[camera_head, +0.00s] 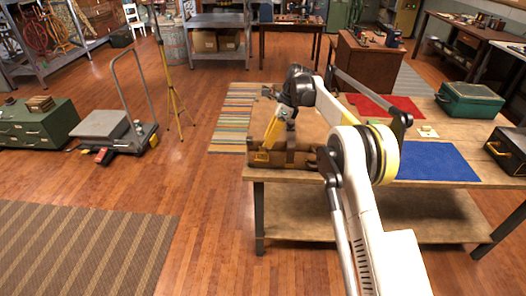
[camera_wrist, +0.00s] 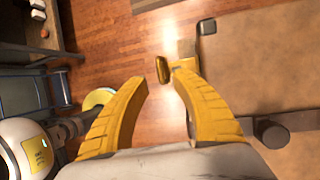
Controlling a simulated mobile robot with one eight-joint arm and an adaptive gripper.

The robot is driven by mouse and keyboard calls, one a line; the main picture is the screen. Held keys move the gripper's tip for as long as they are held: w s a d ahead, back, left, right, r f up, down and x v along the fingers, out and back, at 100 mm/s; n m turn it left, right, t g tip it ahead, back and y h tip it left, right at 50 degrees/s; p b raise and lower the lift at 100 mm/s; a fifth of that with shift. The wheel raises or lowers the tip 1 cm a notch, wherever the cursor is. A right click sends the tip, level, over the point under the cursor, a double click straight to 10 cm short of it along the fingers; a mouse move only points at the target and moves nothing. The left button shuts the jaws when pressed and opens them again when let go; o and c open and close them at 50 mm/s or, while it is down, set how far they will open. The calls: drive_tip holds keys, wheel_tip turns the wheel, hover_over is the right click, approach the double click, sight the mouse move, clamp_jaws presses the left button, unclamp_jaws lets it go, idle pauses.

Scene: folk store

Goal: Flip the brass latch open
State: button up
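A brown case (camera_head: 296,158) with dark corners lies at the left end of the wooden table (camera_head: 357,186); its broad tan face (camera_wrist: 262,72) fills the right of the wrist view. The brass latch (camera_wrist: 163,69) stands out from the case's edge, beside a brass plate (camera_wrist: 186,63). My gripper (camera_wrist: 162,80) has its two yellow fingers apart, with the latch just beyond the tips, nearer the right finger. Contact cannot be told. In the head view my gripper (camera_head: 269,141) points down at the case's front left, and the arm hides part of the case.
A red mat (camera_head: 385,106), a blue mat (camera_head: 437,162), a green box (camera_head: 470,101) and a black case (camera_head: 509,150) lie on the table's right side. A yellow tripod (camera_head: 172,90) and a platform cart (camera_head: 120,130) stand to the left. Floor in front is clear.

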drive_tip(key=v, duration=0.5)
drive_tip(key=shift+d+r, duration=0.2)
drive_tip(key=shift+r, duration=0.15)
drive_tip(key=s+d+r+n+t+h+b, duration=0.1)
drive_tip(key=s+d+r+n+t, duration=0.1)
drive_tip(key=s+d+r+n, duration=0.45)
drive_tip(key=s+d+r+n+t+h+b, duration=0.1)
drive_tip(key=s+d+r+n+t, duration=0.15)
drive_tip(key=s+r, duration=0.7)
drive_tip(key=s+d+f+n+t+h, duration=0.1)
drive_tip(key=s+d+f+n, duration=0.3)
drive_tip(key=s, duration=0.9)
drive_tip(key=s+d+f+n+t+h+b, duration=0.1)
drive_tip(key=s+d+f+n+t, duration=0.2)
drive_tip(key=s+f, duration=0.5)
drive_tip(key=s+d+n, duration=0.1)
drive_tip(key=s+n, duration=0.1)
drive_tip(key=s, duration=0.3)
drive_tip(key=shift+n+h, duration=0.3)
